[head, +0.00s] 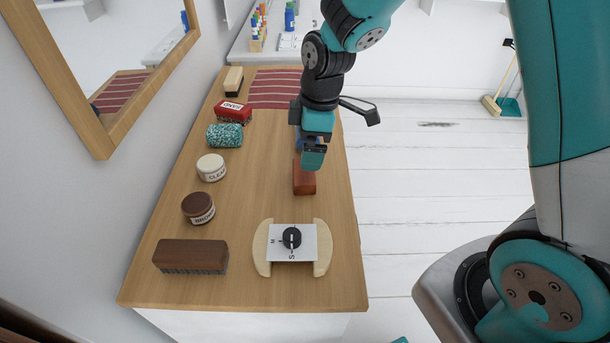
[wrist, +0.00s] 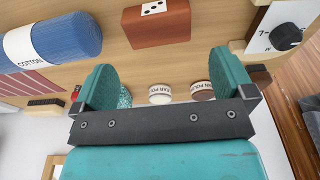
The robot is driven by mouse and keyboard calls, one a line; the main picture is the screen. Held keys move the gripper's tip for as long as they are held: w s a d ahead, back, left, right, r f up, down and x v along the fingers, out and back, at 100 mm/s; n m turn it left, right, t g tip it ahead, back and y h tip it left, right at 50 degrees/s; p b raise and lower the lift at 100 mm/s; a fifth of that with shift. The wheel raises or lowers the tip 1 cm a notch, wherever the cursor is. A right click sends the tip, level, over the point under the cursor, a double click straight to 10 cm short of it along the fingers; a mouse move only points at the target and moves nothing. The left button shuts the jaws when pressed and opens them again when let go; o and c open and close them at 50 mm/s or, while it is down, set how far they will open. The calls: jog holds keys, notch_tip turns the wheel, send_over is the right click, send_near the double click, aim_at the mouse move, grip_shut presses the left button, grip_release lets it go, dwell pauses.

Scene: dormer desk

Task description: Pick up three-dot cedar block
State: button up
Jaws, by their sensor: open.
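The cedar block (head: 304,182) is a reddish-brown brick lying on the wooden desk, just below my gripper (head: 312,152) in the head view. In the wrist view the block (wrist: 160,28) is at the top centre, with a white label bearing black dots, partly cut off by the frame edge. My gripper (wrist: 168,82) is open there, its two teal fingers spread with nothing held between them. The block is beyond the fingertips, apart from them. In the head view my gripper hides part of the desk behind the block.
A blue cotton roll (wrist: 50,42) lies beside the block. A dial on a white plate in a wooden holder (head: 270,244) stands nearer the front.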

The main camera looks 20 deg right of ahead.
aim_at(304, 176)
jog(key=f, duration=0.5)
jog(key=a+f, duration=0.1)
jog(key=f, duration=0.2)
jog(key=shift+w+f, duration=0.2)
jog(key=shift+w, duration=0.05)
jog(key=c, duration=0.6)
